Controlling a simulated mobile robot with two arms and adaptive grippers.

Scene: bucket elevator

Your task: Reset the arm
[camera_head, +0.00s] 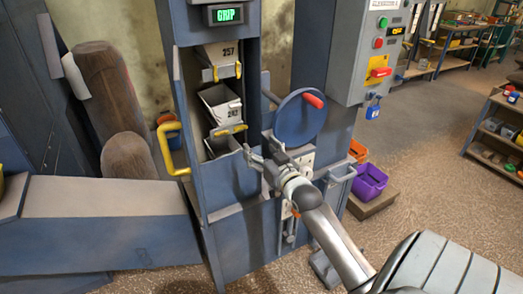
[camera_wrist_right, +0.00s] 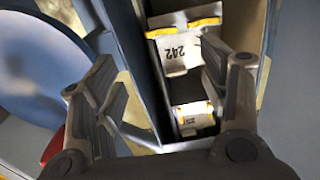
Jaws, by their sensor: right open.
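My right gripper (camera_head: 262,163) is open and empty in front of the bucket elevator (camera_head: 242,232), near the lower bucket opening. In the right wrist view my right gripper (camera_wrist_right: 160,95) has its fingers spread wide, one on each side of the shaft opening. A bucket marked 242 (camera_wrist_right: 177,55) shows between and beyond the fingers, with another bucket (camera_wrist_right: 195,115) below it. In the head view a bucket marked 257 (camera_head: 223,58) sits above the 242 bucket (camera_head: 222,105). My left gripper is not in view.
A blue handwheel (camera_head: 300,118) with a red knob is close right of my gripper. A yellow handle (camera_head: 172,148) sticks out at the left. A grey control box (camera_head: 364,50) hangs at the right. A purple bin (camera_head: 369,182) stands beside the machine. Open floor lies right.

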